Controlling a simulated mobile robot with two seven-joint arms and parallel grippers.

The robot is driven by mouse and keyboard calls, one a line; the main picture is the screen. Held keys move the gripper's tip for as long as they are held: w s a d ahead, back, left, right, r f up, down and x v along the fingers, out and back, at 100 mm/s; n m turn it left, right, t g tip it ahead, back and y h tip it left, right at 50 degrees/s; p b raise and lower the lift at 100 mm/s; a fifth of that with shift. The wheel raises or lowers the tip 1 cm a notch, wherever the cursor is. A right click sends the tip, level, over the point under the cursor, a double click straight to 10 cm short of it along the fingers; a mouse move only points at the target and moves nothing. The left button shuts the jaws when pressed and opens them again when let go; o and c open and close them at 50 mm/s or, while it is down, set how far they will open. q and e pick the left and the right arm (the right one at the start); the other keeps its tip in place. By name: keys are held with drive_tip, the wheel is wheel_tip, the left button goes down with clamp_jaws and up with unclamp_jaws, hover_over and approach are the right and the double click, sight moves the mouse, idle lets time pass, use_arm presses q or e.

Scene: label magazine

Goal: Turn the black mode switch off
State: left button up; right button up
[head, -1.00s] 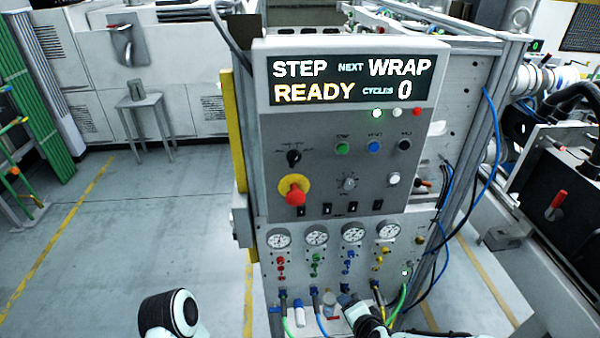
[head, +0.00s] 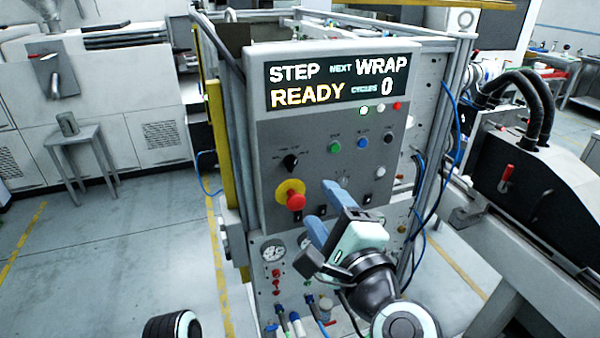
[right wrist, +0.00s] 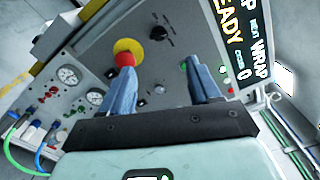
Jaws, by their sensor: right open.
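The black mode switch (head: 291,161) is a small rotary knob on the grey control panel (head: 268,140), above the red emergency stop on its yellow collar. It also shows in the right wrist view (right wrist: 159,33), upper middle. Its exact setting is too small to read. My right gripper (head: 324,210) is open and empty, its blue fingers pointing at the panel, below and right of the switch. In the right wrist view, the fingers (right wrist: 159,62) frame the panel with the switch beyond them, apart from it. My left gripper is out of view.
The emergency stop (head: 295,200) sits just below the switch, near my right fingers. A grey knob (right wrist: 159,88) and green (head: 334,147) and blue (head: 362,142) buttons are close by. The display (head: 335,82) reads READY. Gauges and hoses lie below; open floor is left.

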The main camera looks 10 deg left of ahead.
sight(292, 163)
drive_tip(key=p+x, duration=0.1)
drive_tip(key=x, duration=1.1)
drive_tip(key=c, duration=1)
